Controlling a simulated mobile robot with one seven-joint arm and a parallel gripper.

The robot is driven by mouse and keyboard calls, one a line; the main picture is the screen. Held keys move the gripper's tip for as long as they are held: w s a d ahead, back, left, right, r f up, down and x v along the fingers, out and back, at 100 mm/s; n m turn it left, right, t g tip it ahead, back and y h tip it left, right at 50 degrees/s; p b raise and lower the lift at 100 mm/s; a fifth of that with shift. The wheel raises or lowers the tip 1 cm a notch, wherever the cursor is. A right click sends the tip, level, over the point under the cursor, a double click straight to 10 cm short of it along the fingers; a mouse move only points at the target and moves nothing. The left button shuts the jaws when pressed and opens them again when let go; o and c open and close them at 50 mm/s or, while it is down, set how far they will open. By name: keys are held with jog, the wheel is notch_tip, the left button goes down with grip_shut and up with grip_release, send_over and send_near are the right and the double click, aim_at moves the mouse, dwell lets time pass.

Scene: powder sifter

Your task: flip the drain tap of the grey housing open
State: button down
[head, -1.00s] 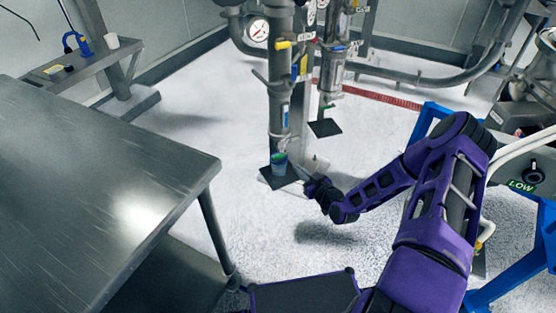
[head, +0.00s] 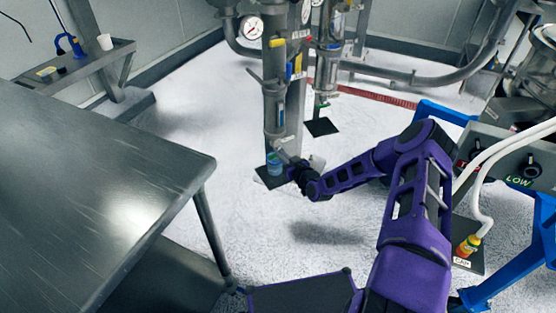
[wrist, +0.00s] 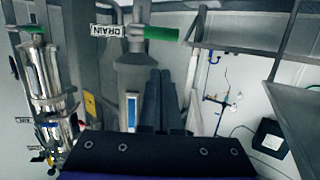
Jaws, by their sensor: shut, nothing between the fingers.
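The grey housing (head: 275,108) is an upright column standing in the middle of the head view. In the wrist view, which looks upside down, its body (wrist: 133,72) carries a white DRAIN label (wrist: 106,30) and a green tap handle (wrist: 161,33) that points sideways. My gripper (head: 295,168) is just right of the housing's lower end in the head view. In the wrist view its dark fingers (wrist: 160,76) are together and empty, a little short of the green handle in the picture. I cannot tell whether they touch the housing. The tap is not clear in the head view.
A cup (head: 274,160) stands on a dark mat below the housing. A second housing with a shiny body (head: 328,72) and another dark mat (head: 321,127) are behind right. A steel table (head: 85,190) fills the left. A blue frame (head: 515,262) is at right.

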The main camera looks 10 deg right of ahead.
aim_at(274, 156)
jog(key=shift+w+a+f+b, duration=0.2)
jog(key=shift+w+f, duration=0.4)
jog(key=shift+f, duration=0.25)
jog(key=shift+w+a+f+b, duration=0.2)
jog(key=shift+w+f, duration=0.4)
jog(key=shift+f, duration=0.25)
jog(key=shift+s+a, duration=0.1)
jog(key=shift+f+n+p, duration=0.1)
jog(key=shift+n+p, duration=0.2)
jog(key=shift+p, duration=0.05)
